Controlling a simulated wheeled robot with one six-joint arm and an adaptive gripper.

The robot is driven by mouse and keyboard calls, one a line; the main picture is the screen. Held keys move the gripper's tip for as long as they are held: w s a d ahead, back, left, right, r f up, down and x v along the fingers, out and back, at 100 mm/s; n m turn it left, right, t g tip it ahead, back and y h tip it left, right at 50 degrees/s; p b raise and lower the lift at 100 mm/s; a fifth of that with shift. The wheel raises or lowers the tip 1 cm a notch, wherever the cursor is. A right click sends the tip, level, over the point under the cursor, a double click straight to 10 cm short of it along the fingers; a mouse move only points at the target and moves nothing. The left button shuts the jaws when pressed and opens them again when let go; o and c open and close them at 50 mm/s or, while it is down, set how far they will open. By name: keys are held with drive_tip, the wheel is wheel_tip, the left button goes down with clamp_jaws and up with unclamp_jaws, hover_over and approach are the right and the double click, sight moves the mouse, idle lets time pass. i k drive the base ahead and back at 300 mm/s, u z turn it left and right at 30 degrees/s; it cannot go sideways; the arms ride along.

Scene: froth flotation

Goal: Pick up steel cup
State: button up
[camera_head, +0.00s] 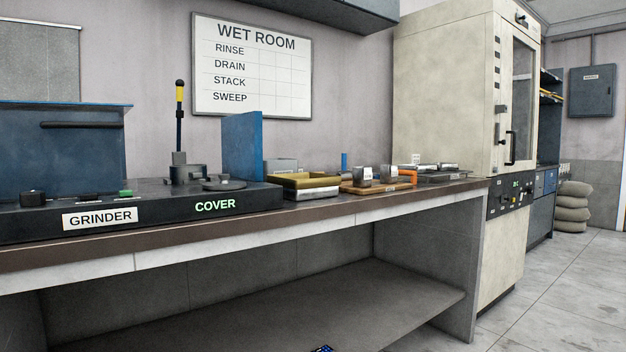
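Two small grey metal cup-like vessels stand close together on the right part of the long bench. The left one (363,177) has a pale label and stands on a brown wooden board (352,190). The right one (388,172) is just beside it, near an orange item. At this size I cannot tell which is the steel cup. My gripper is not in view; only a small dark piece with blue specks shows at the bottom edge, and I cannot tell what it is.
The grinder's black base (150,214) and a blue upright panel (242,147) stand left of the cups. A yellowish tray (306,181) is nearer them. Flat dark items (442,176) lie to their right, before a tall beige cabinet (450,90).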

sight(362, 177)
drive_tip(key=u, duration=0.2)
drive_tip(key=i, duration=0.7)
drive_tip(key=z, duration=0.55)
drive_tip(key=i, duration=0.65)
drive_tip(key=z, duration=0.65)
